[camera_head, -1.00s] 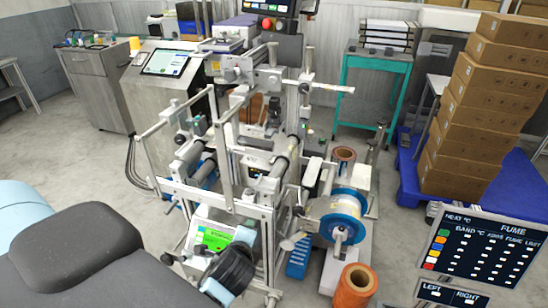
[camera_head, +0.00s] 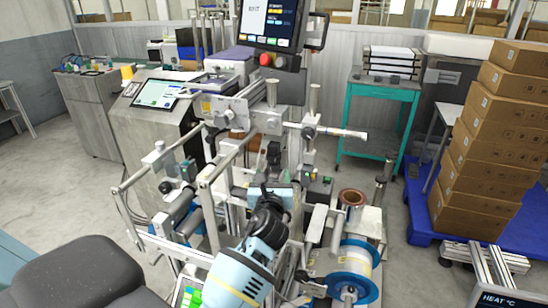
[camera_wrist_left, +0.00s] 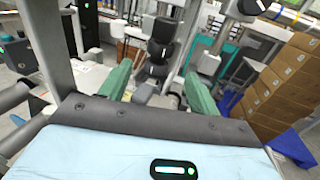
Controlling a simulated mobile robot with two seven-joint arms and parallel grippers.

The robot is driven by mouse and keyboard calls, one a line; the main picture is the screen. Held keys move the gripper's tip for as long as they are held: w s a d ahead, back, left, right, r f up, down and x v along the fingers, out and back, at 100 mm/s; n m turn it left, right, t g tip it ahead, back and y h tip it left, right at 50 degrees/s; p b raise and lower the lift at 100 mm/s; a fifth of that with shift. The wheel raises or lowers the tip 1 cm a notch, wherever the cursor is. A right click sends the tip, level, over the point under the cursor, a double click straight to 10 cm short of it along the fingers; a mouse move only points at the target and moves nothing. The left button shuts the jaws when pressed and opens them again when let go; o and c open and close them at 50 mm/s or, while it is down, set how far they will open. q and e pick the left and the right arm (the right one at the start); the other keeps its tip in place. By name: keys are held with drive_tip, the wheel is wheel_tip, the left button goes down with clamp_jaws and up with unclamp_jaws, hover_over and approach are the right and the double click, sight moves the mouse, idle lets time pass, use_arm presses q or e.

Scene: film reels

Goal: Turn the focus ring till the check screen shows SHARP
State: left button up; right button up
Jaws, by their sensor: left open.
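My left gripper (camera_head: 284,186) is low in the middle of the machine in the head view, its fingers mostly hidden by the wrist. In the left wrist view its two green fingers (camera_wrist_left: 158,78) stand apart with nothing between them. A black, roughly cylindrical part (camera_wrist_left: 162,36) lies beyond them there; I cannot tell whether it is the focus ring. A small screen with green on it (camera_head: 188,297) is partly cut off at the bottom of the head view; its text is not readable. My right gripper is not in view.
Metal posts and rollers (camera_head: 180,205) crowd the left gripper. A blue-rimmed white reel (camera_head: 350,262) and a copper-coloured roll (camera_head: 352,198) are to its right. A monitor (camera_head: 273,22) stands above. A teal cart (camera_head: 376,95) and stacked cartons (camera_head: 500,130) stand behind.

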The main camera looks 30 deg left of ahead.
sight(273, 162)
use_arm(q)
drive_tip(key=shift+r, duration=0.1)
drive_tip(key=shift+w+a, duration=0.15)
drive_tip(key=shift+w, duration=0.05)
drive_tip(key=x, duration=0.5)
drive_tip(key=shift+b, duration=0.3)
drive_tip(key=shift+x, duration=0.95)
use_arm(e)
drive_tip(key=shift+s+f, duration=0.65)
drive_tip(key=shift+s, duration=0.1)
